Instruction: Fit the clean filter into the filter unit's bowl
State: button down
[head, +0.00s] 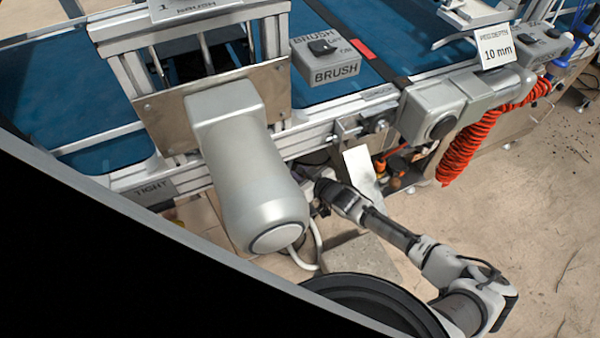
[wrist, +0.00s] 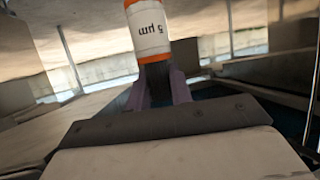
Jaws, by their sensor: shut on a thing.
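The filter (wrist: 148,32), a white cylinder with orange ends and an upside-down "5 µm" label, is in the wrist view at the top middle. My gripper (wrist: 157,75) is shut on its near end; the filter's far end is cut off by the frame. In the head view my gripper (head: 316,182) is low beside the conveyor frame, partly hidden by the grey motor housing, and the filter cannot be made out there. I cannot identify the filter unit's bowl in either view.
The large grey motor housing (head: 248,165) stands left of my gripper. A white sheet (head: 362,170) hangs just right of it, with small orange and dark fittings (head: 396,184) beyond. A coiled red hose (head: 475,135) hangs farther right. The floor at right is mostly clear.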

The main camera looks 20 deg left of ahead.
jog(key=shift+f+b, duration=3)
jog(key=shift+f, duration=1.5)
jog(key=c, duration=1.5)
grip_release()
jog(key=o, duration=0.6)
jog(key=shift+p+v, duration=0.4)
jog(key=shift+v, duration=3.4)
